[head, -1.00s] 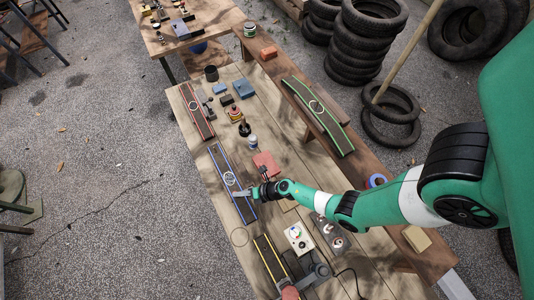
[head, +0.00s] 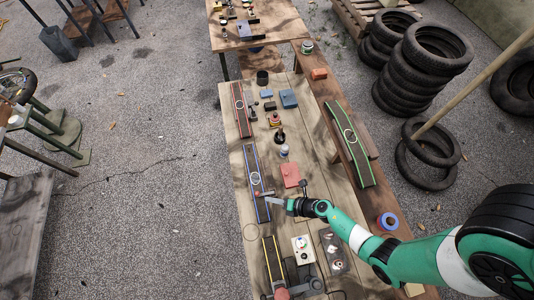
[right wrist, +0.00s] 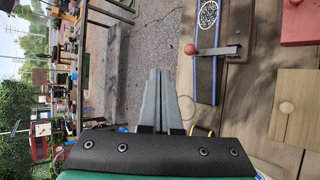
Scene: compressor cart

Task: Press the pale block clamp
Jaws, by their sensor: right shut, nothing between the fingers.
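My right gripper (head: 270,199) is shut and empty, over the table beside the lower part of the blue-edged strip (head: 252,160). The right wrist view shows its two fingers (right wrist: 160,75) together. There a metal lever (right wrist: 218,50) with a red ball (right wrist: 190,49) at its end lies across the blue-edged strip (right wrist: 207,80), ahead and to the right of the fingertips, apart from them. A pale wooden block (right wrist: 297,110) with a small round mark lies farther right. I cannot tell whether lever and block are one clamp. My left gripper is not in view.
A red block (head: 291,170) lies beyond my right gripper. Red-edged (head: 239,105) and yellow-edged (head: 271,260) strips lie along the table's left side, and a green-edged strip (head: 350,145) on the right board. A white control box (head: 303,247) stands near the arm.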

